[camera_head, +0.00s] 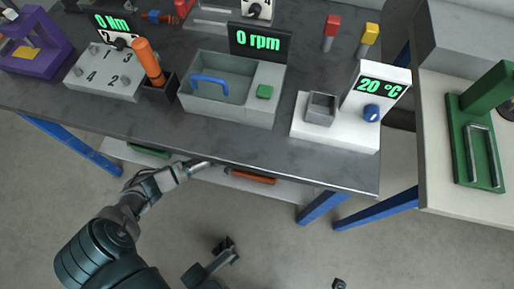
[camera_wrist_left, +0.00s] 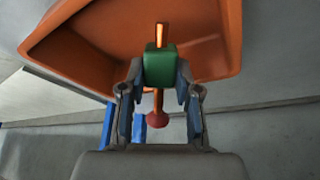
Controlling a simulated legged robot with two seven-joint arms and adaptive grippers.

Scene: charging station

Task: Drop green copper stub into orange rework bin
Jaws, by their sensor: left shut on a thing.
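The green copper stub (camera_wrist_left: 160,66) shows in the left wrist view as a green block with a copper rod through it and a red knob at the near end. My left gripper (camera_head: 190,172) is shut on the green block, one finger on each side. The orange rework bin (camera_wrist_left: 95,40) lies behind the stub in the wrist view, its open inside partly visible. In the head view the bin (camera_head: 252,177) shows as an orange strip below the table's front edge, mostly hidden by the tabletop. The stub is hard to make out there.
The dark tabletop (camera_head: 225,143) overhangs a pale lower shelf. A green bin (camera_head: 148,152) sits on that shelf to the left. Blue table legs (camera_head: 322,207) stand to the right. A grey basin (camera_head: 222,108) and a white temperature unit (camera_head: 335,136) stand on top.

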